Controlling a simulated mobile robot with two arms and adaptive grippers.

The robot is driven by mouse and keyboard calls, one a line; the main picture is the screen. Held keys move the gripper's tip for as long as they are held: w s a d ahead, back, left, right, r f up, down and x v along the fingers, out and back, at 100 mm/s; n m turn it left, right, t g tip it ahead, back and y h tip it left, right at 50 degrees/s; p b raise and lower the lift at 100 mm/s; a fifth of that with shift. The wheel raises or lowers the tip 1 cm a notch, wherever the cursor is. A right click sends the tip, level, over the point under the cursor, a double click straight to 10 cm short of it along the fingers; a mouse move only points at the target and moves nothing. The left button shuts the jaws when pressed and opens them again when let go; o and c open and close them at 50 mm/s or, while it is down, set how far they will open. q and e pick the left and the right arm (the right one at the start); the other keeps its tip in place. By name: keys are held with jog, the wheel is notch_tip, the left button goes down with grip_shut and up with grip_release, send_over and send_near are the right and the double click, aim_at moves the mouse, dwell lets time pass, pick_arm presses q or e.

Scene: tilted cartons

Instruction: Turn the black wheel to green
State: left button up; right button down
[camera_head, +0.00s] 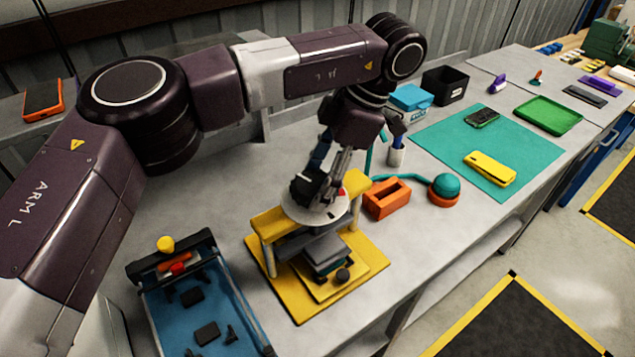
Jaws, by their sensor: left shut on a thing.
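The black wheel (302,190) sits on a white round dial (302,214) on top of a yellow press-like stand (268,224). A small red mark shows at the right of the dial. No green mark can be made out; the gripper and wheel cover part of the dial. My left gripper (318,190) reaches down from above and is shut on the black wheel. Its fingertips are partly hidden against the wheel. My right gripper is not in view.
A blue tray (243,312) with black parts stands left of the stand. A teal mat (440,138) holds a yellow phone-like case (489,169).

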pick_arm(q)
jog(key=m+t+b, duration=0.1)
jog(key=m, duration=0.1)
jog(key=m+b, duration=0.1)
jog(key=m, duration=0.1)
jog(key=shift+s+f+m+t, duration=0.1)
jog(key=shift+m+t, duration=0.2)
jog(key=shift+t, duration=0.1)
jog(key=m+b, duration=0.1)
jog(key=m, duration=0.1)
jog(key=m+t+h+b, duration=0.1)
jog(key=m, duration=0.1)
jog(key=shift+s+m+t+b, duration=0.1)
jog(key=shift+m+t+b, duration=0.2)
jog(key=shift+b, duration=0.1)
jog(key=m+b, duration=0.1)
jog(key=m, duration=0.1)
jog(key=m+t+h+b, duration=0.1)
jog(key=m, duration=0.1)
jog(key=shift+s+a+h, duration=0.1)
jog(key=shift+a+h, duration=0.05)
jog(key=shift+h, duration=0.15)
jog(key=shift+a+m+h+b, duration=0.1)
jog(key=shift+m+h+b, duration=0.7)
jog(key=shift+m, duration=1.3)
jog(key=o, duration=1.2)
jog(key=shift+c, duration=0.2)
jog(key=v, duration=1.2)
jog(key=shift+s, duration=0.25)
